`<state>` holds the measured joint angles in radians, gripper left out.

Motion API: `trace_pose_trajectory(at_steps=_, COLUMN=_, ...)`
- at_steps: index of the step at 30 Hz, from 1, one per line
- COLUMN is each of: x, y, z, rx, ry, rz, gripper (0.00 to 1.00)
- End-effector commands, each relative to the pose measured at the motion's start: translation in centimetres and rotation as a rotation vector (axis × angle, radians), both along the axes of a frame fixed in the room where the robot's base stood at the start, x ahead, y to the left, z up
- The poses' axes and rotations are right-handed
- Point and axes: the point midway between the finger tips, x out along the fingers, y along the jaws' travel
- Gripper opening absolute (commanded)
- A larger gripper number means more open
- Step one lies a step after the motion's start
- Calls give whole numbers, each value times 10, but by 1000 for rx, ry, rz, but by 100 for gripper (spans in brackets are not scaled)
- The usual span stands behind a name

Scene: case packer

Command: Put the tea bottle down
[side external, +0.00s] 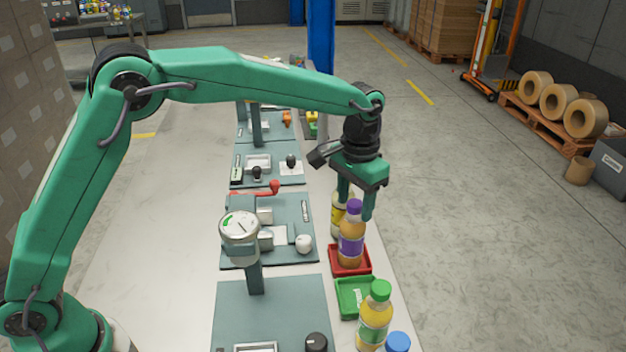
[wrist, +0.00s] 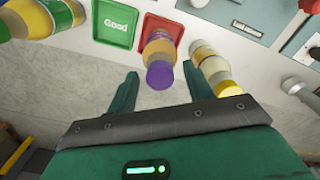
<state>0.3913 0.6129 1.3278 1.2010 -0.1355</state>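A bottle with a purple cap, purple label and amber contents (side external: 351,240) stands upright in the red tray (side external: 336,271); it also shows in the wrist view (wrist: 160,55). No readable label says which bottle is the tea. My gripper (side external: 355,207) is above and around the upper part of this bottle. In the wrist view its fingers (wrist: 160,72) are spread, with gaps on both sides of the purple cap. A pale bottle with a yellow cap (wrist: 210,68) stands beside the right finger, very close to it; I cannot tell whether they touch.
A green-capped bottle (side external: 375,322) and a blue-capped one (side external: 398,342) stand at the near edge. A dial gauge (side external: 240,226) and fixtures line the bench's left.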

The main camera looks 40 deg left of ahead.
Motion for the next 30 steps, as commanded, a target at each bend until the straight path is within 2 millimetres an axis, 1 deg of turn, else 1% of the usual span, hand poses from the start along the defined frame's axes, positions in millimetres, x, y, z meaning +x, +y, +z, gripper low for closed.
trace_pose_trajectory(at_steps=8, x=0, y=0, z=4, rx=0, ry=-1, rz=0, gripper=51)
trace_pose_trajectory(at_steps=13, x=0, y=0, z=17, rx=-1, ry=-2, rz=0, gripper=51)
trace_pose_trajectory(at_steps=17, x=1, y=0, z=34, rx=-1, ry=-3, rz=0, gripper=51)
trace_pose_trajectory(at_steps=24, x=1, y=0, z=74, rx=-2, ry=-4, rz=0, gripper=51)
trace_pose_trajectory(at_steps=30, x=0, y=0, z=104, rx=-1, ry=-3, rz=0, gripper=51)
